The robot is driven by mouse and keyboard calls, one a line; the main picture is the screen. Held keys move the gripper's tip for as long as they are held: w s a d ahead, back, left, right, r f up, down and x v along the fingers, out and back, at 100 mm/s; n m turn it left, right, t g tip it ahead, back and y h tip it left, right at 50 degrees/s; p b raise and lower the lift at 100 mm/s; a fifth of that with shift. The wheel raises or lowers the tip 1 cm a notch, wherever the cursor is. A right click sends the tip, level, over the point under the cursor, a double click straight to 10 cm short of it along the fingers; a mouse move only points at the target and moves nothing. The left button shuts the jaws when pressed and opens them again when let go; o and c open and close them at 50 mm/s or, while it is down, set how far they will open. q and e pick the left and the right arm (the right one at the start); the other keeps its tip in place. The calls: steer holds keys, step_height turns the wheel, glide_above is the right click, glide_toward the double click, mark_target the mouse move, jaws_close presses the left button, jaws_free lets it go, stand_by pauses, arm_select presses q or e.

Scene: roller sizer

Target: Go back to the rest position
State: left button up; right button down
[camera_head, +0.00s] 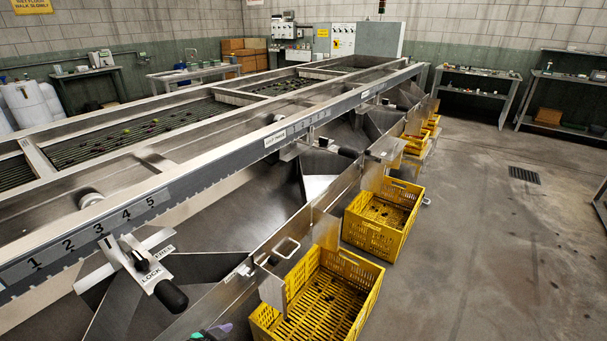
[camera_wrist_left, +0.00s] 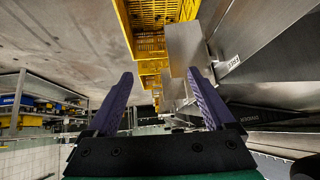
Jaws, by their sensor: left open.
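My left gripper (camera_wrist_left: 159,75) shows in the left wrist view with its two purple fingers spread wide apart. Nothing is between the fingers. The wrist picture is upside down, with yellow crates and steel plates beyond the fingertips. In the head view only a small green and purple piece shows at the bottom edge, beside the near yellow crate; I cannot tell whether the fingers are in that piece. My right gripper is not in view.
The steel roller sizer (camera_head: 215,160) with a numbered scale and a lock lever (camera_head: 150,270) fills the left. Yellow crates stand along its outlets, the nearest (camera_head: 360,325) at the bottom. Open concrete floor (camera_head: 480,250) with a drain (camera_head: 524,175) lies to the right. Shelves (camera_head: 475,92) stand behind.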

arm_select(q)
steer(key=s+a+n+g+y, duration=0.3)
steer(key=s+a+n+g, duration=0.1)
steer(key=s+a, duration=0.5)
steer(key=s+d+f+g, duration=0.1)
steer(key=s+f, duration=0.2)
steer(key=f, duration=1.9)
steer(key=s+a+f+g+p, duration=0.1)
steer(key=s+a+f, duration=0.1)
steer(key=s+f, duration=1.2)
steer(key=s, duration=0.2)
steer(key=shift+s+a+f+g+y, duration=0.2)
steer(key=shift+s+a+g+y, duration=0.1)
steer(key=shift+s+a, duration=0.1)
